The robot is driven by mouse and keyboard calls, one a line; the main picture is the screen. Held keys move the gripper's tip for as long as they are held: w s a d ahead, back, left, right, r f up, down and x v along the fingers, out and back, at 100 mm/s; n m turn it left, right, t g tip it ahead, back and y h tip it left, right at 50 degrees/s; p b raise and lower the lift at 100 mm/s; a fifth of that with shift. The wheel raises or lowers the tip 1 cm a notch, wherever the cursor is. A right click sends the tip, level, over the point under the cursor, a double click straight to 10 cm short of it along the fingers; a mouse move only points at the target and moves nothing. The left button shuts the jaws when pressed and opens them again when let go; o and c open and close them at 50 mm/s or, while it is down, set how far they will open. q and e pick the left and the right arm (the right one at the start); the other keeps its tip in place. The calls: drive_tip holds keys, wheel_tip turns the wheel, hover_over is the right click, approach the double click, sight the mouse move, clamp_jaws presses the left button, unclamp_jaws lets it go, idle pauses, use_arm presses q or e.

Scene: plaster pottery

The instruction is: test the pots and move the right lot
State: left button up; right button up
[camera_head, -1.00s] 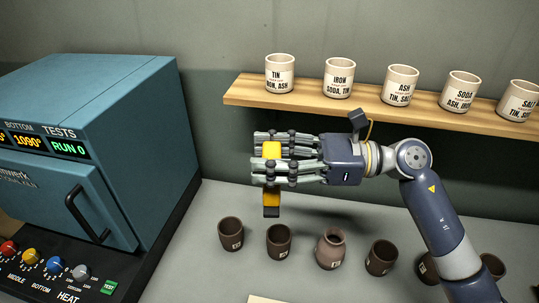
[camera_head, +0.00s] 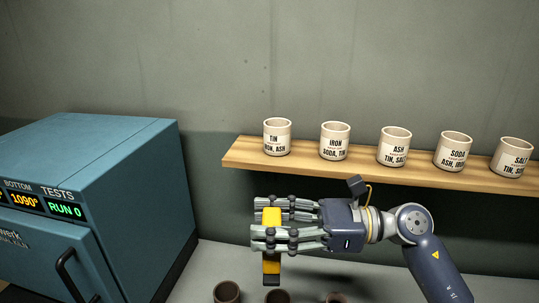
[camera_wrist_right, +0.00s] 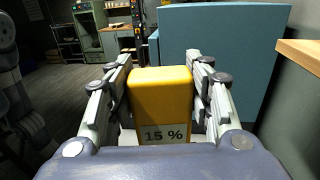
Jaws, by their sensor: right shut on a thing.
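My right gripper (camera_head: 268,230) is shut on an orange-yellow block-like thing (camera_head: 271,217) with a dark lower end, held above the worktop below the shelf. In the right wrist view the orange thing (camera_wrist_right: 160,95) sits between the fingers, with a label reading 15 %. Dark brown pots (camera_head: 227,292) stand on the worktop; only the tops of three show at the bottom edge. The blue kiln (camera_head: 100,165) is at the left, its door shut, its displays reading 1090° and RUN 0. My left gripper is not in view.
A wooden shelf (camera_head: 240,153) carries several pale labelled cups: tin (camera_head: 277,137), iron (camera_head: 335,141), ash (camera_head: 393,147), soda (camera_head: 453,152) and salt (camera_head: 511,158). The kiln handle (camera_head: 72,278) juts out. The grey worktop (camera_head: 215,258) is clear near the wall.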

drive_tip(key=s+d+f+m+t+h, duration=0.25)
drive_tip(key=d+f+t, duration=0.25)
drive_tip(key=d+f, duration=0.4)
drive_tip(key=s+d+f+m+t+h, duration=0.1)
drive_tip(key=s+d+f+m+t, duration=0.35)
drive_tip(key=d, duration=0.55)
drive_tip(key=w+a+r+n+g+y, duration=0.25)
drive_tip(key=a+r+g+y, duration=0.25)
drive_tip(key=a+r+g, duration=0.65)
drive_tip(key=s+a+r+m+t+h, duration=0.2)
drive_tip(key=s+a+r+h, duration=1)
drive_tip(key=s+r+h, duration=0.15)
drive_tip(key=d+r+m+t+h, duration=0.1)
drive_tip(key=m, duration=0.1)
drive_tip(key=r+m+t+h, duration=0.1)
drive_tip(key=m+t, duration=0.1)
drive_tip(key=w+d+r+m+t+h+b, duration=0.1)
drive_tip(key=m+t, duration=0.1)
drive_tip(key=shift+d+m+h, duration=0.3)
drive_tip(key=shift+m+h, duration=0.05)
drive_tip(key=shift+h, duration=0.05)
